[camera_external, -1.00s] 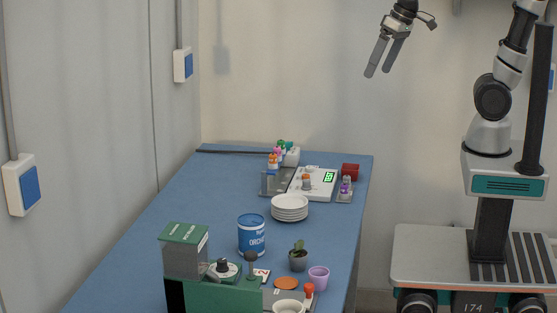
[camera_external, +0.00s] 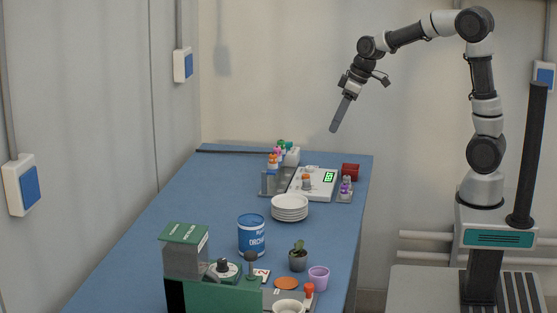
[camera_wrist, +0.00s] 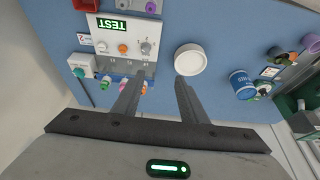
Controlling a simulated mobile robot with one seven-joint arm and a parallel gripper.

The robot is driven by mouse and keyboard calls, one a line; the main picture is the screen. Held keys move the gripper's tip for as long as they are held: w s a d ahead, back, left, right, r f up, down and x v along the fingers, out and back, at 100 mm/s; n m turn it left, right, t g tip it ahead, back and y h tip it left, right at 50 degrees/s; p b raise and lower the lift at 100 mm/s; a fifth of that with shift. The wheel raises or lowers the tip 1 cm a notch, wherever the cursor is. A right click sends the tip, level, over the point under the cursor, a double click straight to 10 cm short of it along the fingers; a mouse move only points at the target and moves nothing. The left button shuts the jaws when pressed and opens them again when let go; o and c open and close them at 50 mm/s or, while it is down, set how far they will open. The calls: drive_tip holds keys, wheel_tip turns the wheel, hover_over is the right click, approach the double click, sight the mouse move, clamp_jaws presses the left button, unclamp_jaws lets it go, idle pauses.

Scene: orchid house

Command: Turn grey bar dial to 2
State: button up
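A white device (camera_external: 318,183) with a green lit display stands at the far end of the blue table. In the wrist view the same device (camera_wrist: 125,45) shows at the upper left, its display reading "TEST" upside down. A small grey dial (camera_wrist: 146,48) sits on its face, beside an orange knob (camera_wrist: 123,49). The dial's pointing and marks are too small to read. My gripper (camera_external: 335,129) hangs above the far right part of the table, apart from the device. In the wrist view my gripper (camera_wrist: 158,78) has its two fingers spread, with nothing between them.
White stacked plates (camera_external: 290,207) stand in front of the device. A rack of coloured bottles (camera_external: 274,178) is at its left, a red container (camera_external: 350,172) behind right. A blue can (camera_external: 252,235) and a green-topped box (camera_external: 185,250) are nearer. Air around my gripper is clear.

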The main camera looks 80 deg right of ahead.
drive_tip(key=b, duration=0.1)
approach(309, 181)
drive_tip(key=x, duration=0.2)
drive_tip(key=b+x, duration=0.1)
drive_tip(key=x, duration=0.2)
drive_tip(key=b+x, duration=0.1)
drive_tip(key=x, duration=0.2)
drive_tip(key=shift+w, duration=0.45)
clamp_jaws()
